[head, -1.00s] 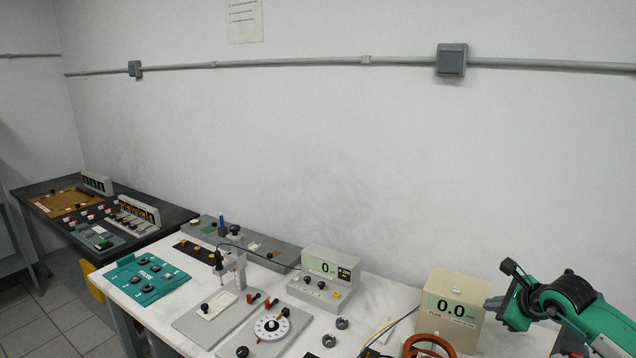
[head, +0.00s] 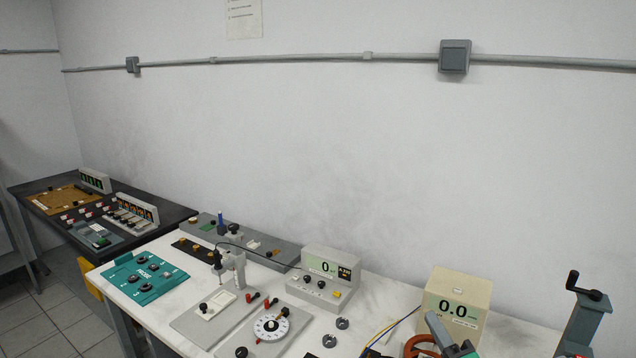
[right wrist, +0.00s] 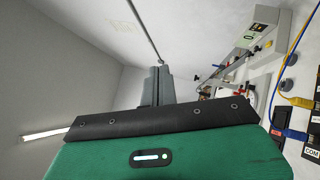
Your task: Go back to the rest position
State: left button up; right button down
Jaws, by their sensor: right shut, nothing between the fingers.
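My right gripper (head: 436,325) shows at the bottom edge of the head view, in front of the beige meter box reading 0.0 (head: 455,303). Its grey fingers point up and are shut with nothing between them. Part of its green body shows at the bottom edge, and the rest of the arm is out of the picture. In the right wrist view the closed grey fingers (right wrist: 157,86) stand beyond my green gripper body. My left gripper is not in view.
An orange-brown ring (head: 418,346) lies close to my right gripper. A dark stand with a black crank (head: 583,318) rises at the right. The white bench (head: 385,290) holds a dial board (head: 271,326) and a small meter console (head: 328,275).

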jog(key=s+d+f+m+g+h, duration=0.35)
jog(key=s+f+m+h, duration=0.2)
jog(key=f+m, duration=0.3)
jog(key=s+d+f+m+g+h, duration=0.2)
jog(key=s+f+m+g+h, duration=0.25)
jog(key=s+f+m, duration=0.45)
jog(key=s+a+f+m+g+y, duration=0.25)
jog(key=s+g, duration=0.25)
jog(key=s, duration=0.3)
jog(key=s+a+f+m+g+y, duration=0.15)
jog(key=s+f+g, duration=0.25)
jog(key=s, duration=0.4)
notch_tip(320, 180, down, 31)
jog(key=g, duration=0.1)
jog(key=s+d+f+g, duration=0.1)
jog(key=s+d+f, duration=0.1)
jog(key=s+f, duration=1.7)
jog(key=shift+d+f+g, duration=0.3)
jog(key=shift+f, duration=0.3)
